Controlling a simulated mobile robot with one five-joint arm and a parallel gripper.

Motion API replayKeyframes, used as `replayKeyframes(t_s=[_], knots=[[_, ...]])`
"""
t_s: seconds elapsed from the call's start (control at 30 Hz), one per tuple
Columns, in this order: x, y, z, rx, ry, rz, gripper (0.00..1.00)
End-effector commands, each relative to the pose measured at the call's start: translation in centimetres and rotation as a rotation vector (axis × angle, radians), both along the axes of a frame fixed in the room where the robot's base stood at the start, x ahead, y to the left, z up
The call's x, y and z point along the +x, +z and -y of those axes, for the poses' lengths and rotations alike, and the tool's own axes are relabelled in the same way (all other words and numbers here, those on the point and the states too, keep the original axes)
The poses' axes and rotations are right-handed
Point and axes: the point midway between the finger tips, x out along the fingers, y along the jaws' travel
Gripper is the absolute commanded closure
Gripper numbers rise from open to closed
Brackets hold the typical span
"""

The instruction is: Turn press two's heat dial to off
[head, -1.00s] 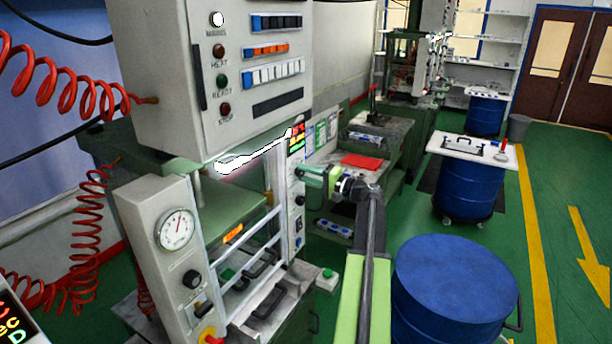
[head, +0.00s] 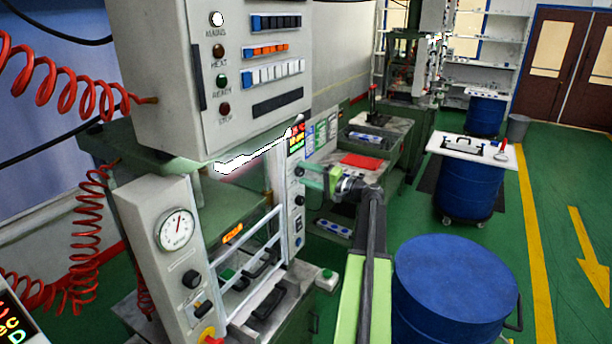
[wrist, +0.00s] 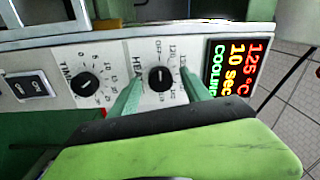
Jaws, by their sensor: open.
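The heat dial (wrist: 160,78) is a black round knob with a pale pointer mark on a white panel, with numbers printed around it. The exact setting is hard to read. In the head view the dial (head: 299,171) sits on the press's narrow front panel below the lit display. My gripper (wrist: 161,75) is open, its two green fingers on either side of the heat dial in the wrist view. I cannot tell whether they touch it. In the head view my gripper (head: 310,177) is close against the panel.
A time dial (wrist: 85,84) and an on/off rocker switch (wrist: 31,87) are beside the heat dial. The display (wrist: 236,67) reads 125 °C, 10 sec, cooling. A blue drum (head: 455,290) stands right of my arm.

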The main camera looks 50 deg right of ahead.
Motion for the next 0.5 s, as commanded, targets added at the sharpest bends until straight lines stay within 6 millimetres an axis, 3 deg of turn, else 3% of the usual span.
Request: replayKeyframes(t_s=[0.17, 0.5], knots=[[-3.3, -0.2, 0.7, 0.0, -0.004, 0.0, 0.44], [-12.5, -0.5, 2.9, 0.0, -0.004, 0.0, 0.44]])
